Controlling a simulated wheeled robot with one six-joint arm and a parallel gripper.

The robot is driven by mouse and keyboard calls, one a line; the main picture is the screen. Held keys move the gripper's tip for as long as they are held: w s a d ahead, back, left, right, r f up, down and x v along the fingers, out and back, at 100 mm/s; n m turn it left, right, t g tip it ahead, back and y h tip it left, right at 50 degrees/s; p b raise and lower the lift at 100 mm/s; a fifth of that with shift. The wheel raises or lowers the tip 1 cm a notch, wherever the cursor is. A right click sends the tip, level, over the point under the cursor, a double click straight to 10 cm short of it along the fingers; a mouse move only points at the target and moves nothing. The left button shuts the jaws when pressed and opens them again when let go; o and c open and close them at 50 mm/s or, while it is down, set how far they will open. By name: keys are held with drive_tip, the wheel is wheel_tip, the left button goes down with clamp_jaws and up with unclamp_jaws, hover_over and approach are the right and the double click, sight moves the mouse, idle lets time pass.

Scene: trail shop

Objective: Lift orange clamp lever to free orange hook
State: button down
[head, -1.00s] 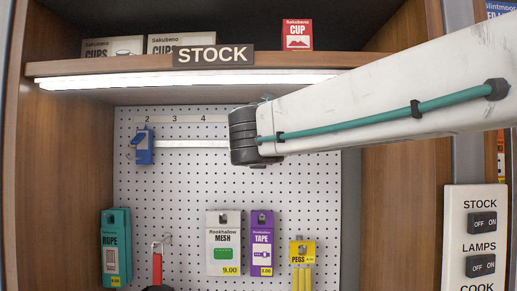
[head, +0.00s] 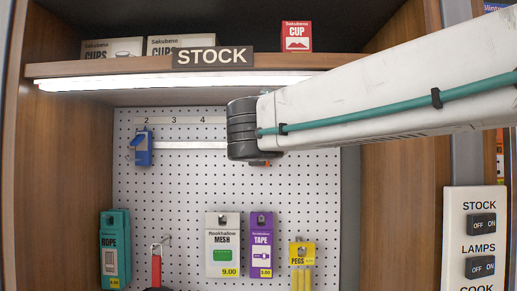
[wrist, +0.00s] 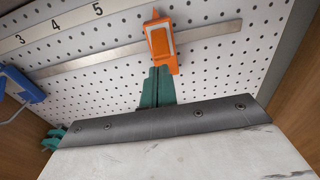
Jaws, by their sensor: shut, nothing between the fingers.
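The orange hook with its clamp (wrist: 161,45) is on the metal rail in the wrist view, near the top middle. A pale grey panel shows on its front; I cannot tell where the lever begins or how far it is raised. My gripper (wrist: 158,76) has green fingers, closed together and empty. Its tips are right at the lower end of the orange piece; I cannot tell if they touch it.
The rail (head: 190,145) runs across the white pegboard (head: 180,190). A blue clamp hook (head: 142,148) sits at its left end. Rope (head: 115,250), mesh (head: 224,245), tape (head: 261,245) and pegs (head: 302,265) hang below. Wooden side walls and the stock shelf (head: 330,61) enclose the bay.

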drive_tip(key=c, duration=2.1)
unclamp_jaws()
drive_tip(key=s, duration=0.5)
drive_tip(key=shift+s+a+r, duration=0.15)
drive_tip(key=shift+s, duration=0.1)
drive_tip(key=o, duration=0.5)
drive_tip(key=shift+s, duration=0.15)
drive_tip(key=shift+o, duration=0.3)
drive_tip(key=w+d+f+m+h, duration=0.1)
drive_tip(key=w+d, duration=0.3)
drive_tip(key=d, duration=0.4)
drive_tip(key=shift+d+f+m+g+h, duration=0.4)
drive_tip(key=shift+m+h, duration=0.1)
drive_tip(key=shift+h, duration=0.3)
drive_tip(key=w+d+f+m+y, duration=0.3)
drive_tip(key=w+d+f+y, duration=0.1)
drive_tip(key=w+f+y, duration=0.25)
drive_tip(key=s+a+r+g+y, duration=0.1)
drive_tip(key=s+a+r+y, duration=0.55)
drive_tip(key=y, duration=0.55)
drive_tip(key=shift+g, duration=0.3)
drive_tip(key=x, duration=0.5)
drive_tip(key=r+x, duration=0.1)
drive_tip(key=x, duration=0.2)
drive_tip(key=shift+w+d, duration=0.2)
